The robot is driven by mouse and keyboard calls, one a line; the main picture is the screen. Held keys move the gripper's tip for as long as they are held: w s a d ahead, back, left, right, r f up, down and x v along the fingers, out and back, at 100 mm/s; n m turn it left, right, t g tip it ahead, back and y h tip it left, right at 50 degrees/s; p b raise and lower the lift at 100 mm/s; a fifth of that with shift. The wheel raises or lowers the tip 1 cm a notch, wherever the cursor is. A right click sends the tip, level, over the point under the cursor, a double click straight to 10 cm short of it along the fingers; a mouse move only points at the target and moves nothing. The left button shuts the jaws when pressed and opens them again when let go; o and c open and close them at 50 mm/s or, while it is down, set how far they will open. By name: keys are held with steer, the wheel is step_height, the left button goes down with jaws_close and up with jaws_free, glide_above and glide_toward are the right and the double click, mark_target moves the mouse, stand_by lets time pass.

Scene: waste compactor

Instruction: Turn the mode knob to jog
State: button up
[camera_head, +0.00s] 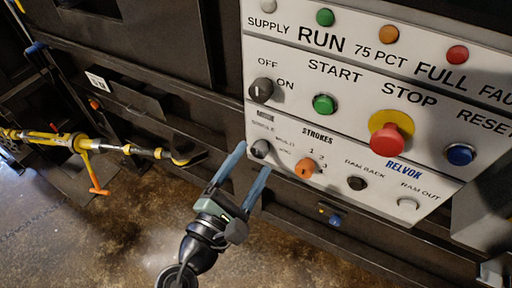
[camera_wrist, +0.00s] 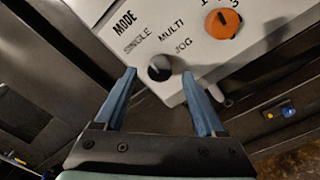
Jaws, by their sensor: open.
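The mode knob (camera_wrist: 159,68) is a small black round knob at the lower left corner of the white control panel (camera_head: 352,128). In the wrist view the labels SINGLE, MULTI and JOG fan out around it under the word MODE. The knob also shows in the head view (camera_head: 261,149), partly behind a fingertip. My gripper (camera_head: 256,158) is open, with its two blue-grey fingers pointing at the panel's lower left corner. In the wrist view the fingers (camera_wrist: 160,80) stand on either side of the knob, apart from it. I cannot tell which label its pointer faces.
An orange strokes knob (camera_head: 305,167) sits right of the mode knob. A black off/on knob (camera_head: 261,90), green start button (camera_head: 324,104) and red stop button (camera_head: 391,135) are above. A yellow bar (camera_head: 85,144) lies to the left.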

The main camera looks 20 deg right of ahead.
mark_target(261, 148)
steer(key=shift+x, duration=1.4)
jaws_close()
